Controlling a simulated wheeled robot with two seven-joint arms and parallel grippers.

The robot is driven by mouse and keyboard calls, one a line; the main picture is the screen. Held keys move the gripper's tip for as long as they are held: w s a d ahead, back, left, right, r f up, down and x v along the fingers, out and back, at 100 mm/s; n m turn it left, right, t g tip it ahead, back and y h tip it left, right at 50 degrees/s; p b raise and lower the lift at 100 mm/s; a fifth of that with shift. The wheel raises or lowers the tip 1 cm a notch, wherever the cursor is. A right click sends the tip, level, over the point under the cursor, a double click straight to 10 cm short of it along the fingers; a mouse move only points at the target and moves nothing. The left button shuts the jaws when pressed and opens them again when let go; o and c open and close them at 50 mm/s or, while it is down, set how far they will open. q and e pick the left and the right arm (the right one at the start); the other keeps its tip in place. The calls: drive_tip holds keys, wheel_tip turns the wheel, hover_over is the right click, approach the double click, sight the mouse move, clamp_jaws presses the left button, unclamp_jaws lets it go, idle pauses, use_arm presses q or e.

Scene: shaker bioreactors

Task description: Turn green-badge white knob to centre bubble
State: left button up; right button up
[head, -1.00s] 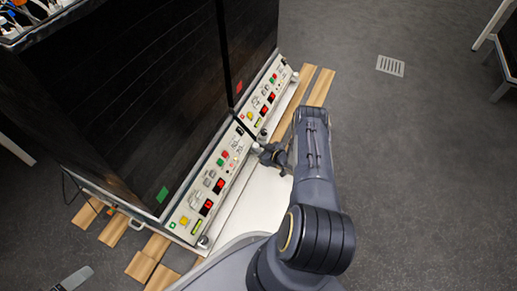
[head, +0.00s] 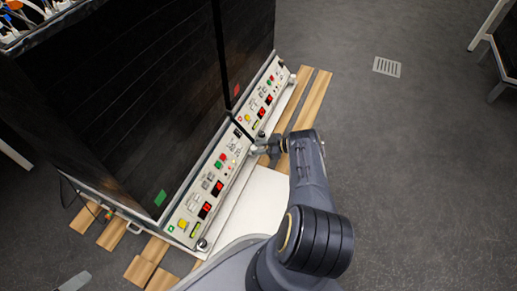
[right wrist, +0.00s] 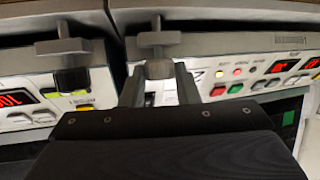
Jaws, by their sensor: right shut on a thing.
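Two dark bioreactors stand end to end; the near one has a green badge (head: 160,198) and the far one a red badge (head: 236,89). My right gripper (head: 256,148) is at the far front corner of the green-badge unit. The fingers hide part of the knob. I cannot make out the bubble in any view. My left gripper is not in view.
The green-badge unit's panel (head: 208,185) has buttons and red displays close to the gripper. A black knob (right wrist: 72,79) on the other unit is just left of it in the wrist view. Wooden boards (head: 312,98) lie under the units. Open floor (head: 420,180) is to the right.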

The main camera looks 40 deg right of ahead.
idle(0.4)
drive_tip(key=o, duration=0.7)
drive_tip(key=shift+s, duration=0.1)
drive_tip(key=p+v, duration=0.1)
drive_tip(key=v, duration=0.6)
drive_tip(key=shift+s+d+r, duration=0.1)
drive_tip(key=shift+s+d, duration=0.1)
drive_tip(key=shift+d, duration=0.1)
